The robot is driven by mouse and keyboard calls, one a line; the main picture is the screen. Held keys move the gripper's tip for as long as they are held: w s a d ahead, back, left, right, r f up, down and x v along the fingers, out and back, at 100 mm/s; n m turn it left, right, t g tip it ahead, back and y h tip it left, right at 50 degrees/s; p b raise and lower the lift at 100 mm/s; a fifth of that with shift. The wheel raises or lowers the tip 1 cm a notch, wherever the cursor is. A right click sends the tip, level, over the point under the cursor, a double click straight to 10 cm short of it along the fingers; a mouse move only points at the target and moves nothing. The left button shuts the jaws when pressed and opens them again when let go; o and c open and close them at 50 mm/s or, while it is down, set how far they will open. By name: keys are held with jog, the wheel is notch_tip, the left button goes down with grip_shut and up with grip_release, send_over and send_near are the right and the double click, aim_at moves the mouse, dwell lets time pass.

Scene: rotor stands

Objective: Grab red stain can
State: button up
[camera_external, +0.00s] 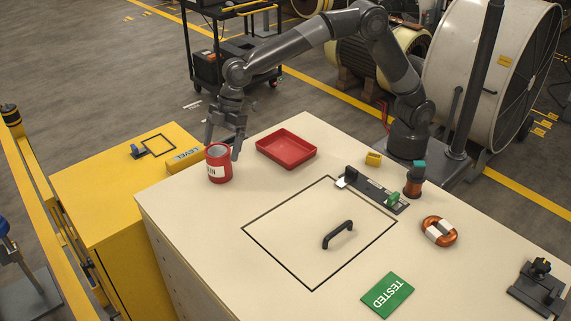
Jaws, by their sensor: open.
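The red stain can (220,171) stands upright on the cream worktop near its left edge, with a white label on its side that reads partly "IN". My gripper (222,149) points down at the can from above. Its fingers are spread, one at the can's left and one at its right. The fingers are not closed on the can. From this view I cannot tell whether either finger touches it.
A red tray (286,148) lies right of the can. A yellow level (184,160) lies on the yellow cabinet (85,190) to the left. A yellow block (373,159), a black handle (338,234), a copper coil (439,231) and a green "TESTED" card (387,295) are farther right.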

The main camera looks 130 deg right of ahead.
aim_at(218, 160)
jog(key=x, duration=0.5)
jog(key=shift+a, duration=0.1)
jog(key=c, duration=1.3)
